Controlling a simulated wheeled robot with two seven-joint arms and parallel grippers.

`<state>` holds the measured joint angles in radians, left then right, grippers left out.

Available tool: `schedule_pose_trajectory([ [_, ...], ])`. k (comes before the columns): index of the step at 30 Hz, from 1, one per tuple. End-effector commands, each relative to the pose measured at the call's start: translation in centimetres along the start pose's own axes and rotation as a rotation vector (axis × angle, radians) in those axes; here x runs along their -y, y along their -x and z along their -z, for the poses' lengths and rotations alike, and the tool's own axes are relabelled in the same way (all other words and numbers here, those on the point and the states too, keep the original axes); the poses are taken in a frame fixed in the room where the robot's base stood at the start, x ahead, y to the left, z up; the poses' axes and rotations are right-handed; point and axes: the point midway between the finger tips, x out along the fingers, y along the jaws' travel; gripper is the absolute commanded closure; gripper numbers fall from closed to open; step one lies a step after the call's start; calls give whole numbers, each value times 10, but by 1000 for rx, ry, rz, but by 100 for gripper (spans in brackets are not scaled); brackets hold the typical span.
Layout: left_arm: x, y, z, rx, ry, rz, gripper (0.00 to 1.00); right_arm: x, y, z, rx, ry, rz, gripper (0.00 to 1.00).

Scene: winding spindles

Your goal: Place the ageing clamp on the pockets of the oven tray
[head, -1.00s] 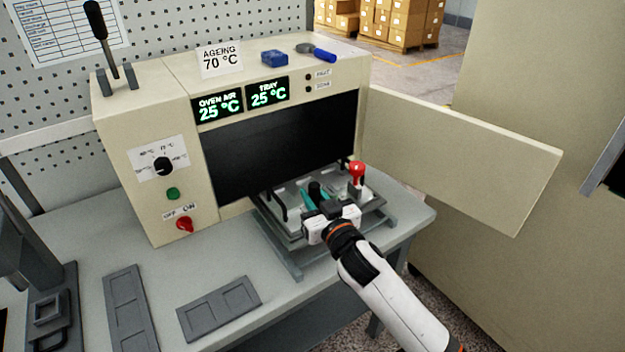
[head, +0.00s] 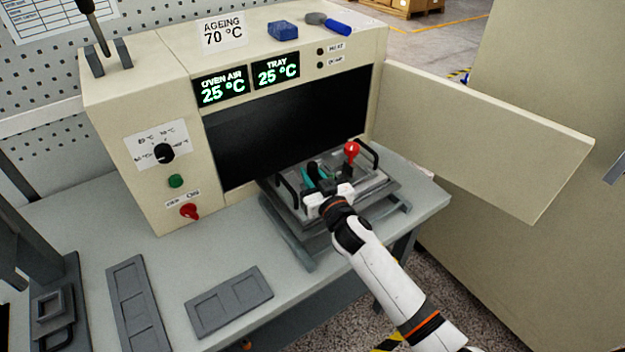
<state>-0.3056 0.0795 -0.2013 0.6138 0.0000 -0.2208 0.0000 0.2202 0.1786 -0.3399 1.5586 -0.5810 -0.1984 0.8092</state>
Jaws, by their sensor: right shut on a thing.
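The oven tray (head: 290,214) is a grey metal tray with black side handles, on rails in front of the oven's dark opening. The ageing clamp (head: 352,150) shows a red-knobbed lever standing up and teal and black parts beside it, over the middle of the tray. My right gripper (head: 325,190) is shut on the clamp, at tray height. The fingers and wrist hide the clamp's underside and the tray pockets, so I cannot tell whether the clamp touches them. My left gripper is not in view.
The oven (head: 140,110) stands behind the tray. Its door (head: 490,135) is open to the right. Two grey pocketed plates, one long (head: 138,305) and one shorter (head: 228,302), lie on the bench (head: 85,230). A dark fixture (head: 55,300) stands at the left.

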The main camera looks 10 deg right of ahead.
Motion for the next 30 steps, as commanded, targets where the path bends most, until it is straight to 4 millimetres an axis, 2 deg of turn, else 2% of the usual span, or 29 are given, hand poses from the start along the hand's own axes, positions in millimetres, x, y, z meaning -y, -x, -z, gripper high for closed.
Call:
schedule_pose_trajectory([
  [3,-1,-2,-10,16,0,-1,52,0,0,13,2,-2,0,100],
  [6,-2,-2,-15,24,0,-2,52,-1,0,15,4,0,-2,100],
  [14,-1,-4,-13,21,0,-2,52,-1,0,17,4,0,-2,100],
  [15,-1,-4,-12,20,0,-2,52,-1,0,18,0,-1,-1,74],
  [18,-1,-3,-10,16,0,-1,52,0,0,18,0,-1,-1,57],
  [28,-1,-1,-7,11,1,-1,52,0,0,15,0,0,-1,55],
  [30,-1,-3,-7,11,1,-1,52,0,6,17,0,0,0,55],
])
